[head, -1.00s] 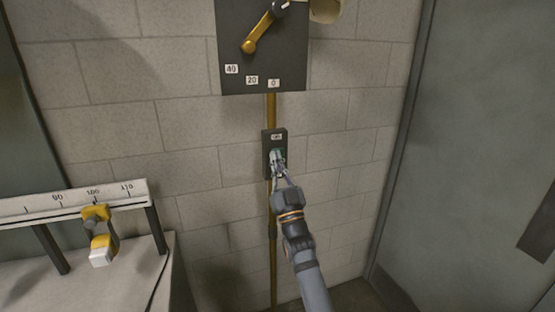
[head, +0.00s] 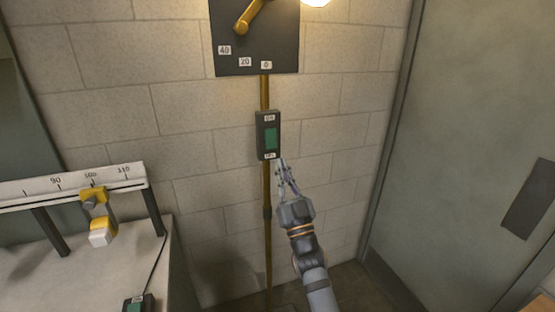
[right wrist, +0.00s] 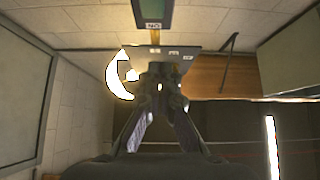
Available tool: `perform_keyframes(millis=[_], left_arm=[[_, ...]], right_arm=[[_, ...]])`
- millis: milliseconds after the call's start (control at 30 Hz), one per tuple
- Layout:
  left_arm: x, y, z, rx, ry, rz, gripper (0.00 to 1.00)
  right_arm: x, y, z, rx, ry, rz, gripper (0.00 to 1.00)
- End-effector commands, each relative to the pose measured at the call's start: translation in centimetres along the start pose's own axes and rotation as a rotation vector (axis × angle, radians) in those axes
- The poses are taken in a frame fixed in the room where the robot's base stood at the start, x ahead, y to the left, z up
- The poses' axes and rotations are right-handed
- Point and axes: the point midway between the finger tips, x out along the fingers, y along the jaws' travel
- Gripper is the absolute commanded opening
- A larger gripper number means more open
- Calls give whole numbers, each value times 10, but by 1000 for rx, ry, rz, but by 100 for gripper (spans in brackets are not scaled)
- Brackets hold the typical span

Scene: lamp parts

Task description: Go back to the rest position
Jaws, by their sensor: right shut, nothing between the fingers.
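My right gripper (head: 284,166) is shut and empty. In the head view it is just below and right of the wall switch box (head: 268,145), and looks apart from it. The switch box is dark with a green rocker (head: 271,136) and small white labels above and below. In the right wrist view, the shut fingers (right wrist: 161,80) point up the picture, with the switch box (right wrist: 153,12) at the top edge. A glowing lamp (head: 316,2) shows at the top of the head view. My left gripper is not in view.
A dark panel (head: 281,40) with a brass lever (head: 248,16) is above the switch box, and a brass pipe (head: 267,238) runs below it. A ruler rail (head: 65,184) with a yellow clamp (head: 97,208) stands at left. A grey door (head: 450,150) is at right.

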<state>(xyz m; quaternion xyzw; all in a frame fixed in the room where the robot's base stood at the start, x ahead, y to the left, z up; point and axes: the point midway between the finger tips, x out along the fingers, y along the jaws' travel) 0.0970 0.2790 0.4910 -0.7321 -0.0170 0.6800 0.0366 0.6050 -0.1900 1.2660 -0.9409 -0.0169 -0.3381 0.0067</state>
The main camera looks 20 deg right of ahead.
Motion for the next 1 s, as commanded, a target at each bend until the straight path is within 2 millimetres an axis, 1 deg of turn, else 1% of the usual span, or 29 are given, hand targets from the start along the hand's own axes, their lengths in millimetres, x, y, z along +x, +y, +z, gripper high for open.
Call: perform_keyframes(millis=[33,100,167,267,400,500,667,733,767,867,900,967,1000], left_arm=[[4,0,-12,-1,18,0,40],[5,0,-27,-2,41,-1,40],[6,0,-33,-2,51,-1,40],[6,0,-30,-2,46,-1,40],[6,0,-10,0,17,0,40],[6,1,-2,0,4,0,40],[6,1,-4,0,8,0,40],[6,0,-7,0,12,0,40],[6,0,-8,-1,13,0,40],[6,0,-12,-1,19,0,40],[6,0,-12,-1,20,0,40],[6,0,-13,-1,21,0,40],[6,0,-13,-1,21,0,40]], right_arm=[[-9,0,1,1,-1,1,0],[-15,0,0,2,0,1,0],[-18,0,-2,1,1,1,0],[-21,0,-3,0,1,0,0],[-21,0,-4,0,1,0,0],[-21,0,-4,1,1,0,0],[-21,0,-3,1,1,0,0],[-23,0,4,1,-16,0,0],[-26,0,12,2,-34,0,0],[-45,0,62,3,-151,2,0],[-59,1,90,3,-221,3,0],[-87,2,136,3,-338,5,0],[-108,3,166,1,-416,6,0]])
